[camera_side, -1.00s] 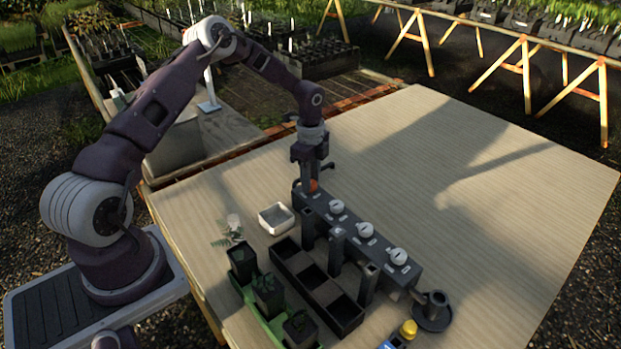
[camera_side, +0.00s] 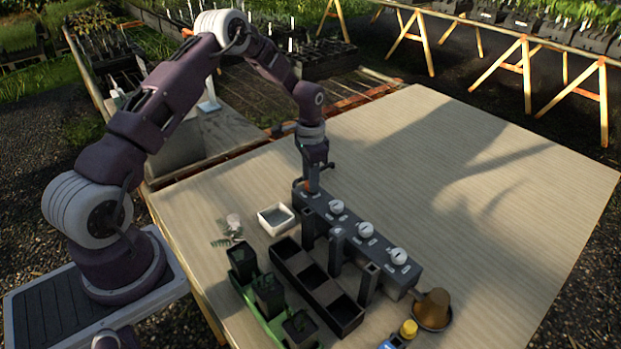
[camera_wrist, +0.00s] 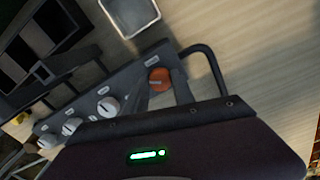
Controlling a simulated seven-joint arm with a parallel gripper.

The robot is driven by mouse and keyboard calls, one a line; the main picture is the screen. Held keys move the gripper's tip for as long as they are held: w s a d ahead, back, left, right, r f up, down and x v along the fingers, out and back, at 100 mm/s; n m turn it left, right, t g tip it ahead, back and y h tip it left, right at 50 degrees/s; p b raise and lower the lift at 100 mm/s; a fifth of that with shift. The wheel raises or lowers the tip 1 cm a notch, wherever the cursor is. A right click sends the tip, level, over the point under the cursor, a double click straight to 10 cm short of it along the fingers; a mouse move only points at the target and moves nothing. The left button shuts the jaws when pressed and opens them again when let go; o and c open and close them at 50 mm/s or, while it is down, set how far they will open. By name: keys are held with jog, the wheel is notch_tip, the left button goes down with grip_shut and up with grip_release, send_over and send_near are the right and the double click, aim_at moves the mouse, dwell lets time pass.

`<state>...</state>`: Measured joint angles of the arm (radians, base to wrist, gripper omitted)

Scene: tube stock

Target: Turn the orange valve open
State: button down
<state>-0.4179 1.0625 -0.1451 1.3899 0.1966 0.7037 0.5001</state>
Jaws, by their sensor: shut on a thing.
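The orange valve (camera_wrist: 159,79) is a small knob at the end of the dark grey manifold (camera_wrist: 128,88), beside three white knobs. In the side view, only a sliver of orange (camera_side: 305,187) shows at the manifold's far end; my gripper hides the rest. My gripper (camera_side: 312,190) points down over that end, its fingers shut on the orange valve. In the wrist view, a grey finger (camera_wrist: 183,92) shows close against the knob's right side. The knob's exact turn angle is hard to read.
White knobs (camera_side: 366,231) line the manifold. Dark planters (camera_side: 312,285), a green tray of pots (camera_side: 262,312) and a white-rimmed square dish (camera_side: 276,217) stand to its left. A brown mound (camera_side: 432,308) sits in a round dish near the manifold's near end. The right side of the table is clear.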

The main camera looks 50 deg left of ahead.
jog(key=n, duration=0.5)
jog(key=shift+n, duration=0.4)
dwell(0.4)
jog(key=c, duration=1.1)
grip_release()
jog(key=shift+o, duration=0.2)
notch_tip(320, 180, up, 7)
jog(key=shift+r, duration=0.1)
